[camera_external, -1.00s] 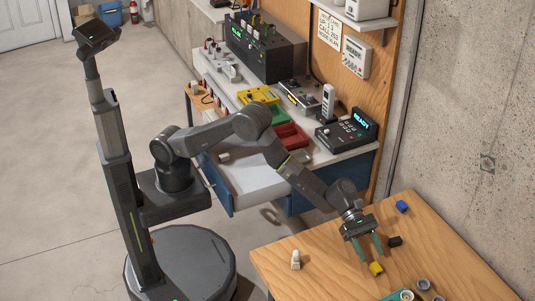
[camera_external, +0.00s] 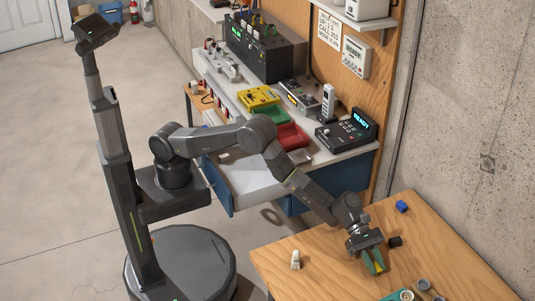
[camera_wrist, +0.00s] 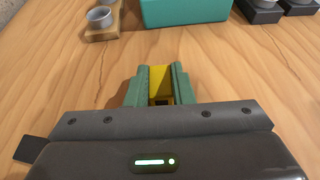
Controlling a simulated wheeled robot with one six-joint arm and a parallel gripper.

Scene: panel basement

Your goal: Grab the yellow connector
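The yellow connector (camera_external: 379,267) is between the green fingers of my gripper (camera_external: 374,264) over the wooden table (camera_external: 310,275). In the wrist view the yellow connector (camera_wrist: 160,82) fills the gap between both fingertips of my gripper (camera_wrist: 158,86), with a finger against each side. The fingers hide part of it. I cannot tell whether it still touches the table.
A black connector (camera_external: 395,241) lies just right of my gripper, with a blue one (camera_external: 402,206) farther back. A white piece (camera_external: 295,260) stands to the left. A teal box (camera_wrist: 185,11) and a grey ring (camera_wrist: 101,17) lie ahead in the wrist view.

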